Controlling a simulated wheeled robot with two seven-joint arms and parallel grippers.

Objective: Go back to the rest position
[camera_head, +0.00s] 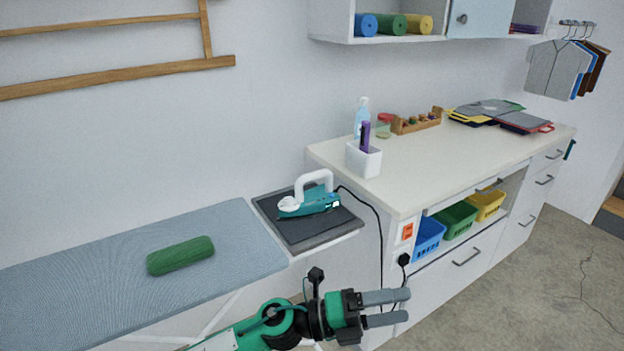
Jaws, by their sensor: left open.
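My left gripper (386,308) reaches in from the bottom of the head view, in front of the white cabinet. Its two grey fingers point right and stand apart, with nothing between them. The green and black wrist is below the iron rest. My right gripper does not show.
An ironing board (110,275) with a green roll (181,255) lies at the left. A teal iron (310,200) stands on a dark pad (300,235), its cord hanging beside the counter (430,170). A white cup (363,160) stands near the counter's left end. Floor (530,285) is clear at right.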

